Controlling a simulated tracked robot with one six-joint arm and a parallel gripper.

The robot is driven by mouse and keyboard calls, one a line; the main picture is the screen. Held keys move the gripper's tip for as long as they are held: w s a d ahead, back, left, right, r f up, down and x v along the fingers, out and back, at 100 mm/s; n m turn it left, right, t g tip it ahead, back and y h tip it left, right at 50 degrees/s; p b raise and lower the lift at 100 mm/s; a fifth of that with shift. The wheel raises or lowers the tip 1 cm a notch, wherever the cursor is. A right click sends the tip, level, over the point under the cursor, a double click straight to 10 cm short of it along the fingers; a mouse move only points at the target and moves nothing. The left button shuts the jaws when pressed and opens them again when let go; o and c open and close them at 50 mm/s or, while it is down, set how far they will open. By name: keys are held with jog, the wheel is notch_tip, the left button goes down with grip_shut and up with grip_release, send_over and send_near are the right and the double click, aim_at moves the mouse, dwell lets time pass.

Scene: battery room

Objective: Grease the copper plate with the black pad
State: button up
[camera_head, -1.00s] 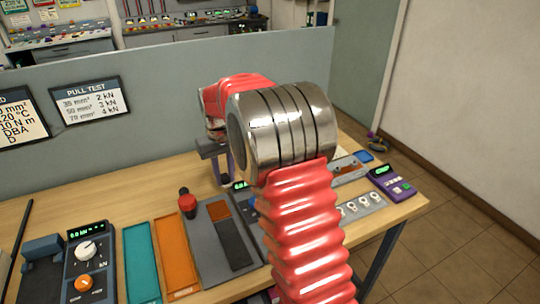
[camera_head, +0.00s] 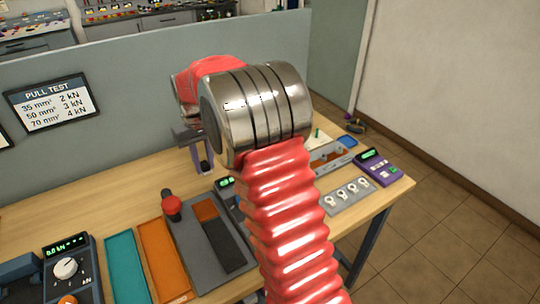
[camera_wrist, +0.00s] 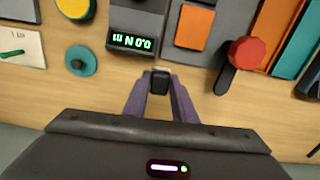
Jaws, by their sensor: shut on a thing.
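The copper plate (camera_head: 205,211) is a small orange-brown rectangle at the top of a dark strip on a grey board. It also shows in the wrist view (camera_wrist: 195,29), upper right of centre. My gripper (camera_head: 203,161) has purple fingers and hangs above the back of the bench, beyond the plate. In the wrist view my gripper (camera_wrist: 160,86) is shut on the black pad (camera_wrist: 159,80), a small dark block between the fingertips. The pad is held apart from the plate. My arm hides part of the bench in the head view.
A red knob (camera_head: 172,207) stands beside the grey board. Teal (camera_head: 125,266) and orange (camera_head: 164,262) trays lie to its left. A meter reading 0.0 N m (camera_wrist: 135,42) sits close to the gripper. A purple device (camera_head: 378,167) stands at the right edge. A grey partition (camera_head: 130,90) closes the back.

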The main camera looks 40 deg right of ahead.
jog(key=s+d, duration=0.5)
jog(key=d, duration=0.3)
jog(key=s+d+r, duration=0.1)
jog(key=s+d, duration=0.4)
jog(key=d, duration=0.4)
jog(key=shift+s+r+m, duration=0.25)
jog(key=shift+m, duration=0.05)
jog(key=shift+d, duration=0.1)
jog(key=shift+f, duration=3)
jog(key=shift+f, duration=0.6)
notch_tip(320, 180, up, 7)
dwell(0.6)
jog(key=shift+r+m, duration=0.1)
jog(key=shift+m, duration=0.2)
dwell(0.6)
